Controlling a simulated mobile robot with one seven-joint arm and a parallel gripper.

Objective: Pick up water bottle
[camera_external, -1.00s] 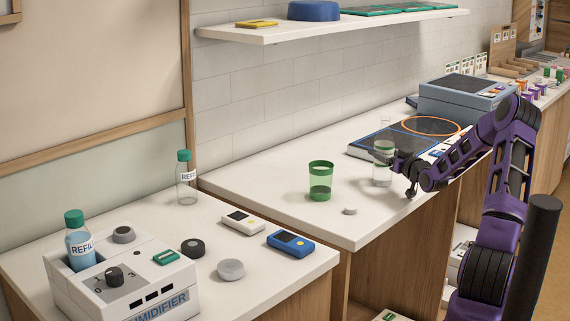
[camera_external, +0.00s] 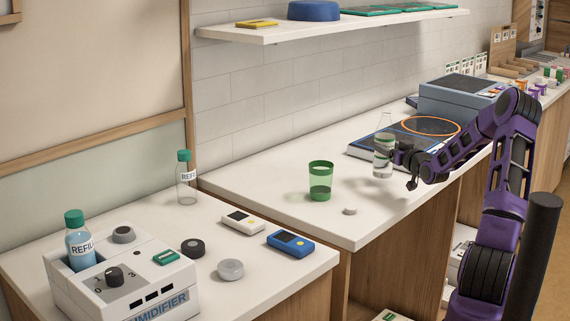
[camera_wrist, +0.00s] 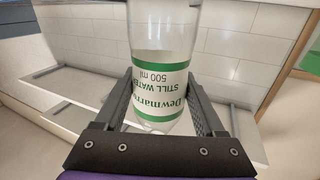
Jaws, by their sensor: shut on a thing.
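The water bottle (camera_external: 384,148) is clear with a green-and-white label and stands about upright at the right part of the counter. In the wrist view the bottle (camera_wrist: 162,42) fills the middle, its label reading "STILL WATER 500 ml" upside down. My gripper (camera_external: 394,157) comes from the right and is shut on the bottle. In the wrist view its two fingers (camera_wrist: 160,108) press the bottle from both sides at the label. The bottle appears slightly above the counter (camera_external: 275,180); the gap is hard to judge. The gripper hides part of its right side.
A green cup (camera_external: 320,182) and a small grey disc (camera_external: 349,211) stand left of the bottle. A dark pad with an orange ring (camera_external: 432,126) lies behind it. Refill bottles (camera_external: 186,180) and a humidifier (camera_external: 120,275) are at the left. A shelf (camera_external: 340,24) hangs above.

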